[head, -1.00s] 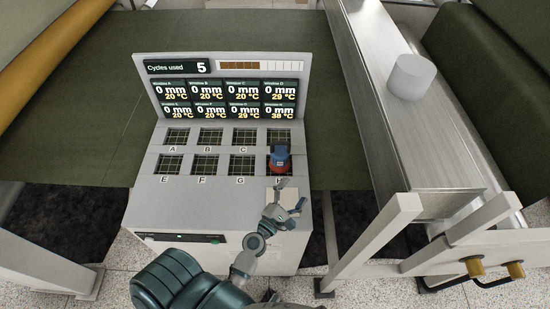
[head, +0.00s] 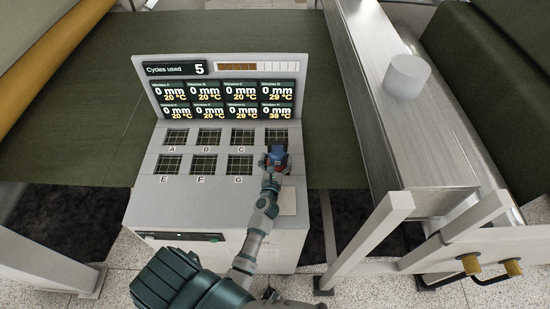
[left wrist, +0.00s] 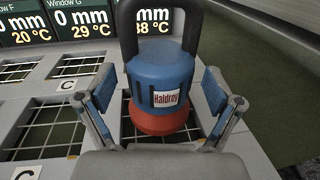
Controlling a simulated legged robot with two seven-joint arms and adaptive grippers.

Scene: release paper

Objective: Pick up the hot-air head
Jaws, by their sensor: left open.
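The hot-air head (head: 277,155) is blue with a red base and a dark handle. It stands upright over window H on the grey console (head: 226,209). My left gripper (head: 275,163) is at the hot-air head in the head view. In the left wrist view its open fingers (left wrist: 161,100) stand on either side of the blue body, with gaps visible between fingers and body. The right gripper is out of view.
The console has several gridded windows, lettered, and an upright display (head: 228,90) behind them. A metal beam (head: 385,110) with a white cylinder (head: 407,76) runs along the right. Green sheet (head: 100,110) lies behind and beside the console.

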